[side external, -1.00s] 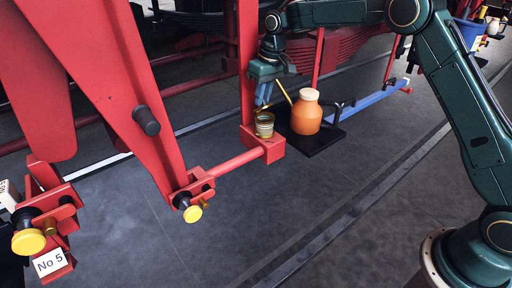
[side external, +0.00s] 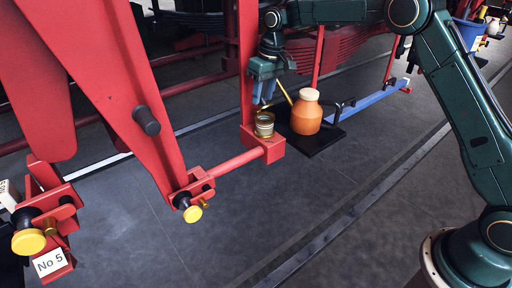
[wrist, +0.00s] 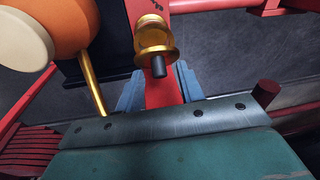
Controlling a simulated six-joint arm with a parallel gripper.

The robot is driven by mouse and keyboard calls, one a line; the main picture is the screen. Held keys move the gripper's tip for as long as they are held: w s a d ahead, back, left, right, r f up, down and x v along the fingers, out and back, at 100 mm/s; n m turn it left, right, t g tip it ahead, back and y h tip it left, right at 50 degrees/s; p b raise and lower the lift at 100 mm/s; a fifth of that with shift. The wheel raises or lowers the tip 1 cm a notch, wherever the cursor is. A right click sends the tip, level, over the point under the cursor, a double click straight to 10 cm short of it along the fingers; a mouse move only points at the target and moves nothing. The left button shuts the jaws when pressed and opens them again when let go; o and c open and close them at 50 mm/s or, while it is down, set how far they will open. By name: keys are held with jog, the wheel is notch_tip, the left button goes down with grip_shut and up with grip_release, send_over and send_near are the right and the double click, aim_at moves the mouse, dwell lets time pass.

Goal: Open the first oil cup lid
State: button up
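The oil cup (side external: 264,127) is a small brass cup on the red block at the end of a red bar. In the wrist view the brass cup (wrist: 153,36) lies above the gap between my fingers, with a short dark cylinder on its near side. I cannot tell whether its lid is shut. My gripper (side external: 263,98) points down just above the cup, apparently apart from it. In the wrist view my gripper (wrist: 159,85) has its two blue-grey fingers spread with nothing between them.
An orange oil can (side external: 306,116) with a pale cap stands on a black tray (side external: 322,142) right beside the cup. Its thin brass spout (wrist: 91,83) rises close to my gripper. A red upright post (side external: 247,60) stands just left. The floor in front is clear.

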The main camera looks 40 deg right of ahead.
aim_at(267, 104)
notch_tip(267, 104, up, 7)
jog(key=shift+s+d, duration=0.35)
jog(key=shift+d, duration=0.05)
jog(key=shift+d+f, duration=0.1)
jog(key=s+d+r+n+t+y, duration=0.2)
jog(key=s+d+r+y, duration=0.1)
jog(key=d+r, duration=0.1)
jog(key=shift+d+r, duration=0.35)
jog(key=shift+d, duration=0.05)
dwell(0.4)
jog(key=shift+a, duration=0.1)
jog(key=x, duration=1.3)
jog(key=shift+a+f, duration=0.3)
jog(key=shift+f, duration=0.05)
jog(key=shift+c, duration=0.2)
